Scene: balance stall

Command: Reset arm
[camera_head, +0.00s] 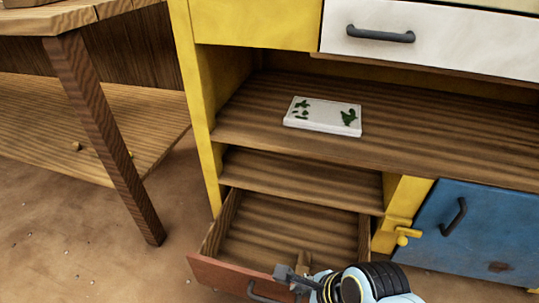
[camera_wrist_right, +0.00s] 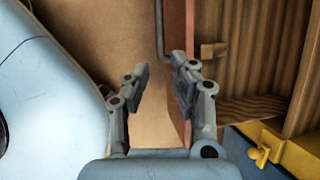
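My right gripper (camera_head: 292,276) is at the front of the pulled-out lower drawer, beside its dark handle (camera_head: 262,294). In the right wrist view my right gripper (camera_wrist_right: 161,70) has its fingers apart with nothing held between them. The drawer handle (camera_wrist_right: 160,32) shows just beyond the fingertips, close to the right finger. The drawer's reddish front (camera_wrist_right: 189,25) runs along behind the right finger. My right forearm hides part of the drawer's right front corner in the head view. My left gripper is in neither view.
A white board with green marks (camera_head: 322,116) lies on the shelf above. A blue door (camera_head: 480,225) with a yellow latch (camera_head: 405,234) is at right. A wooden table leg (camera_head: 105,140) stands at left, with open floor between.

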